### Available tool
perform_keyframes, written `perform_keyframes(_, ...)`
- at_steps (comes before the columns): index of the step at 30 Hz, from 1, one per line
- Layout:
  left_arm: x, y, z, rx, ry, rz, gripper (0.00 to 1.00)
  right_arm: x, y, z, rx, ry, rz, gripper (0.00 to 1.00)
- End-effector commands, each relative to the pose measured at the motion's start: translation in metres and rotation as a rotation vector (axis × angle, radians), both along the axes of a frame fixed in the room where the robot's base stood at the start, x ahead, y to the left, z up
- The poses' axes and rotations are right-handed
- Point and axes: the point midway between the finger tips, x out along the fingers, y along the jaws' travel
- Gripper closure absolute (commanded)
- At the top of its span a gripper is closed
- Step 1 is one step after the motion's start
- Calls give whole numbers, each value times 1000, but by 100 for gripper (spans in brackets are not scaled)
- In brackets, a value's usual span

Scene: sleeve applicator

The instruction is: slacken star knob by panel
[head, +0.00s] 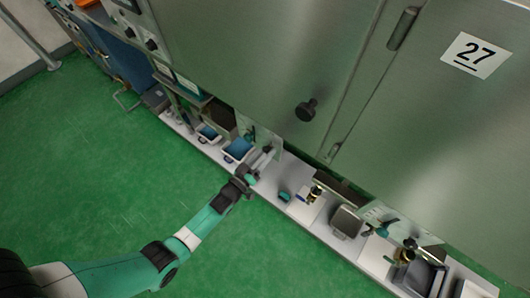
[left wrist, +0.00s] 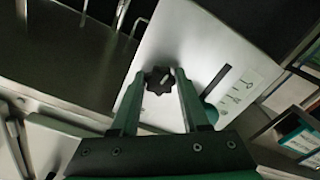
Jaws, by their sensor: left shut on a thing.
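The star knob (left wrist: 158,80) is small, black and lobed. It stands in front of a pale grey panel (left wrist: 190,45) in the left wrist view. My left gripper (left wrist: 159,78) has one green finger on each side of the knob and is shut on it. In the head view my left gripper (head: 250,174) is at the pale ledge below the cabinets, and I cannot make out the star knob there. My right gripper is not in view.
A long pale ledge (head: 328,232) runs under the steel cabinets, with blue-lined trays (head: 237,150) and a grey bin (head: 347,221) on it. A black door knob (head: 306,110) sticks out above. The green floor (head: 95,150) is clear.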

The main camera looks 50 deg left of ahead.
Motion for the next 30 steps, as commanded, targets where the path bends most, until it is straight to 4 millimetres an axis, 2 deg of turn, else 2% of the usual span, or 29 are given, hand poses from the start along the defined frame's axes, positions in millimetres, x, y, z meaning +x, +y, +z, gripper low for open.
perform_keyframes(9, 0, 0, 1, -103, -18, 0, 100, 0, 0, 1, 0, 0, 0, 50)
perform_keyframes(23, 0, 0, 1, -119, -20, 0, 100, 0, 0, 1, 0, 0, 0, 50)
perform_keyframes(24, 0, 0, 1, -119, -20, 0, 51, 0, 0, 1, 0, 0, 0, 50)
perform_keyframes(28, 0, 0, 1, -118, -20, 0, 28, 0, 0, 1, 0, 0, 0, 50)
perform_keyframes(30, 0, 0, 0, -118, -20, 0, 25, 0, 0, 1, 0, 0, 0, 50)
